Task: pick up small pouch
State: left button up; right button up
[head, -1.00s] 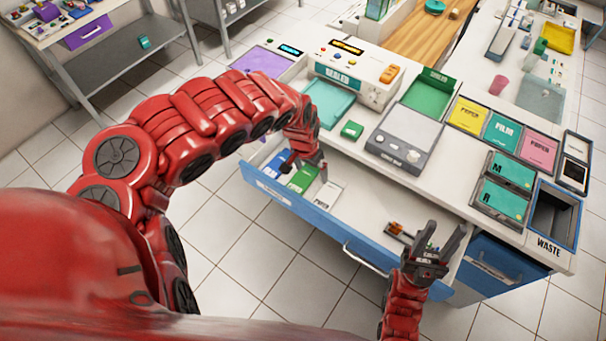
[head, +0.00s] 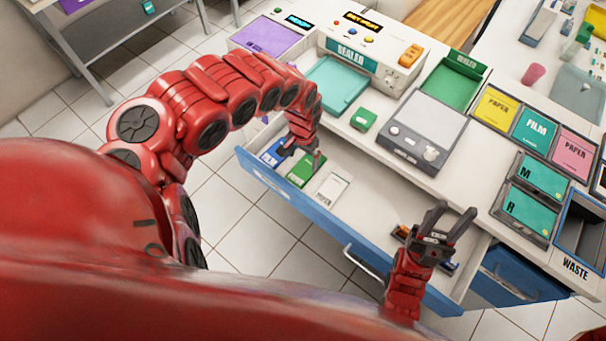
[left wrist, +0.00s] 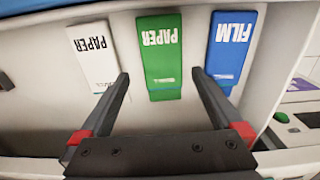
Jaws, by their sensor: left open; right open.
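Three flat pouch packs lie side by side in the open drawer: a blue one marked FILM (head: 271,153), a green one marked PAPER (head: 304,171) and a white one (head: 332,190). In the left wrist view they are the white PAPER pack (left wrist: 95,55), the green PAPER pack (left wrist: 160,60) and the blue FILM pack (left wrist: 231,48). Which is the small pouch I cannot tell. My left gripper (head: 301,156) is open over the drawer; in its wrist view its fingers (left wrist: 159,72) straddle the green pack, empty. My right gripper (head: 455,213) is open and empty at the drawer's right end.
The blue-fronted drawer (head: 318,222) has clear floor in its middle. Small dark items (head: 402,232) lie near my right gripper. Above stand a sealer (head: 375,50), a scale (head: 422,128), pouch bins (head: 535,128) and a waste opening (head: 578,232).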

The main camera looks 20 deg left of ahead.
pick_arm(q)
notch_tip(320, 180, down, 6)
jog(key=shift+w+f, duration=0.1)
jog(key=shift+f, duration=0.15)
jog(key=shift+a+f, duration=0.15)
jog(key=shift+f, duration=0.05)
jog(key=c, duration=1.1)
